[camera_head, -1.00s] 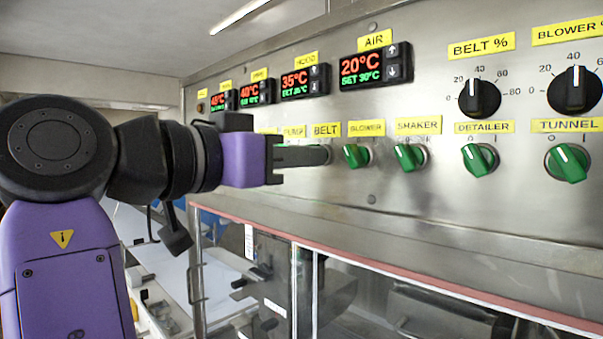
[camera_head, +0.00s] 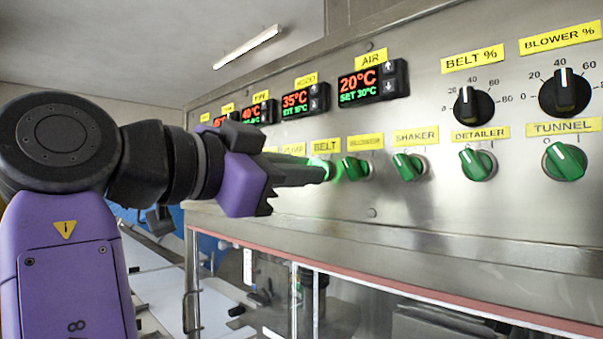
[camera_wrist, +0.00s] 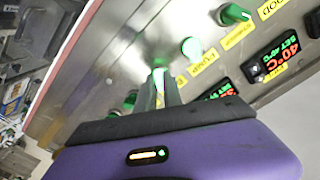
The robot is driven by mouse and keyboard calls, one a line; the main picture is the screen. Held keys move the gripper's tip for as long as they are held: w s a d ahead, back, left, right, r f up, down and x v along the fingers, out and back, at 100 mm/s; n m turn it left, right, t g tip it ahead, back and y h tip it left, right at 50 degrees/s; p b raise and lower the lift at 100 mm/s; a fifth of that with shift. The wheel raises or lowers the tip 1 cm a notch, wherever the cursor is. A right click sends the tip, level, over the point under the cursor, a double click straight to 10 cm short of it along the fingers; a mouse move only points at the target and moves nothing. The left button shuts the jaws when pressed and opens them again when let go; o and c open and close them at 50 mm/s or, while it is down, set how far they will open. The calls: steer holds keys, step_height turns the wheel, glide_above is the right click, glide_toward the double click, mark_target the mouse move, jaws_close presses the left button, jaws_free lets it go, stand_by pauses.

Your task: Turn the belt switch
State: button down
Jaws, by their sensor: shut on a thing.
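The belt switch (camera_head: 331,170) is below the yellow BELT label (camera_head: 326,146) on the steel panel. It glows green and is mostly hidden by my fingers. My gripper (camera_head: 322,172) reaches in from the left, its fingers shut on the switch and its purple body rolled at a slant. In the wrist view, my gripper (camera_wrist: 160,80) has its narrow fingers together around the switch (camera_wrist: 158,64), whose green tip shows between them. The switch's exact angle cannot be told.
Right of it are the green blower switch (camera_head: 356,168), shaker switch (camera_head: 409,166), detailer switch (camera_head: 478,164) and tunnel switch (camera_head: 565,161). Black dials (camera_head: 473,105) and temperature displays (camera_head: 373,84) sit above. A clear-windowed cover with a red edge (camera_head: 420,291) lies below.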

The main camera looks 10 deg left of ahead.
stand_by(0.3)
steer(key=c, duration=1.5)
jaws_free()
steer(key=b+v, duration=0.1)
steer(key=v, duration=0.7)
steer(key=shift+b, duration=0.3)
